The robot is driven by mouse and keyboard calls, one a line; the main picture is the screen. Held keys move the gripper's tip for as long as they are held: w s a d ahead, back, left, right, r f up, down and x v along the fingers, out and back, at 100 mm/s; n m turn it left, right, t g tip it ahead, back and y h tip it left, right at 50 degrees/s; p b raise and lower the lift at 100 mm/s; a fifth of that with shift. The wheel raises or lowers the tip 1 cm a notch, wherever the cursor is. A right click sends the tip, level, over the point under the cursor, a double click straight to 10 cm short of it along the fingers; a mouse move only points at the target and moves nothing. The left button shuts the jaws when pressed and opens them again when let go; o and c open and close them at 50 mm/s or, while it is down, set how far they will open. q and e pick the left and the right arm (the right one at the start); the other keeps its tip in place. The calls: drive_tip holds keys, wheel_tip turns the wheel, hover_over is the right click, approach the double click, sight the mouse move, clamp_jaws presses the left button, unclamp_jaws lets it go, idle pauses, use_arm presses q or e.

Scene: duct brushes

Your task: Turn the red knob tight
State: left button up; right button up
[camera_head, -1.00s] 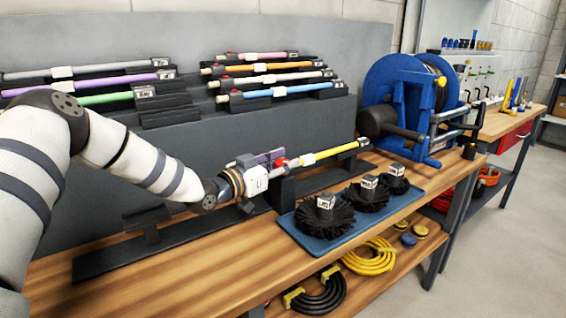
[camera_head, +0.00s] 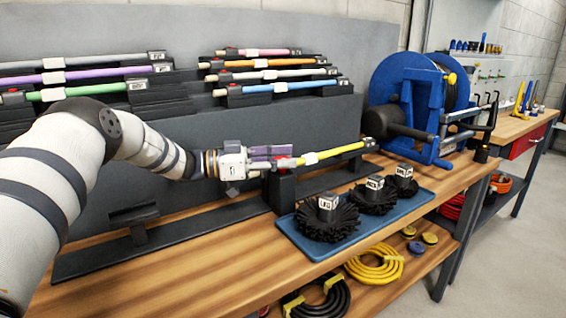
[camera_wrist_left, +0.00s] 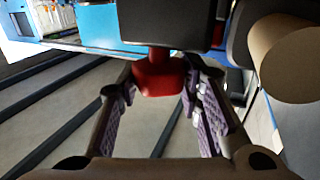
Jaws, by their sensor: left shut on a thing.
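The red knob (camera_head: 286,163) sits at the near end of a rod with a yellow section (camera_head: 342,150) and a white label, which lies across a black stand (camera_head: 284,194) on the workbench. My left gripper (camera_head: 280,155) reaches in from the left, with its purple-padded fingers shut on the knob. In the left wrist view the red knob (camera_wrist_left: 160,76) is between the two fingertips (camera_wrist_left: 160,88), below a dark block; its far side is hidden. My right gripper is not in view.
A blue tray (camera_head: 405,211) with black round brushes (camera_head: 327,216) stands right of the stand. A blue hose reel (camera_head: 413,95) is behind it. Several coloured rods (camera_head: 287,87) lie on racks at the back. The bench's front left (camera_head: 150,285) is clear.

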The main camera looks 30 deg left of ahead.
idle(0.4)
use_arm(q)
drive_tip(key=o, duration=1.1)
drive_tip(key=shift+r, duration=0.15)
wheel_tip(320, 180, up, 10)
drive_tip(key=shift+f, duration=0.1)
drive_tip(key=shift+o, duration=0.3)
drive_tip(key=shift+d, duration=0.15)
